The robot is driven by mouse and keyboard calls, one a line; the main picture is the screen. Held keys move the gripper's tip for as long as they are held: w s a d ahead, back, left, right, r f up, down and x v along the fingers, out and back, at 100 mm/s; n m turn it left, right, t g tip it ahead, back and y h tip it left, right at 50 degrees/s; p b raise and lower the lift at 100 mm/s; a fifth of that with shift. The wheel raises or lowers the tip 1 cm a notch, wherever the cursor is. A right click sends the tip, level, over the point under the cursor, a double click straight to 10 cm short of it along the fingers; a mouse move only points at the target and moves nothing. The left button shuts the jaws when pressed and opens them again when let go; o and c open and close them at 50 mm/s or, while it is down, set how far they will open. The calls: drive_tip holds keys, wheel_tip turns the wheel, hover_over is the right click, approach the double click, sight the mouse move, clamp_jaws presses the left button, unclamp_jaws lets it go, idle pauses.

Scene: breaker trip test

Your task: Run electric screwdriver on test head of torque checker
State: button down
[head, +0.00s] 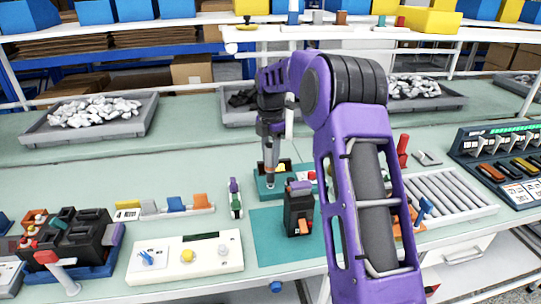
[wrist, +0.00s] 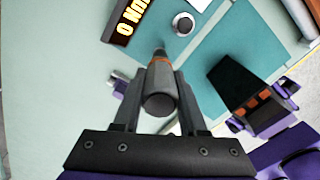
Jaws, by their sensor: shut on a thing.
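My gripper (wrist: 160,88) is shut on the electric screwdriver (wrist: 161,103), a grey cylinder with an orange band. In the head view, the screwdriver (head: 270,160) hangs roughly upright from my gripper (head: 268,128), tip down, over the teal base of the torque checker (head: 264,191). In the wrist view, the round metal test head (wrist: 183,24) shows just beyond the tip, up and to the right. The black display (wrist: 130,16) beside it has orange figures, reading 0 and Nm, partly cut off. I cannot tell whether the tip touches anything.
A black and purple device (head: 298,212) stands on the teal mat (head: 265,235), close to my arm. A white panel with knobs (head: 187,257) and a small-parts rack (head: 165,210) lie left. A roller tray (head: 450,195) is right. Bench space at left centre is clear.

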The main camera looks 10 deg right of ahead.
sight(270, 146)
drive_tip(key=shift+f, duration=0.7)
idle(1.6)
drive_tip(key=shift+r, duration=0.1)
drive_tip(key=shift+r+p, duration=0.7)
drive_tip(key=shift+r, duration=2.3)
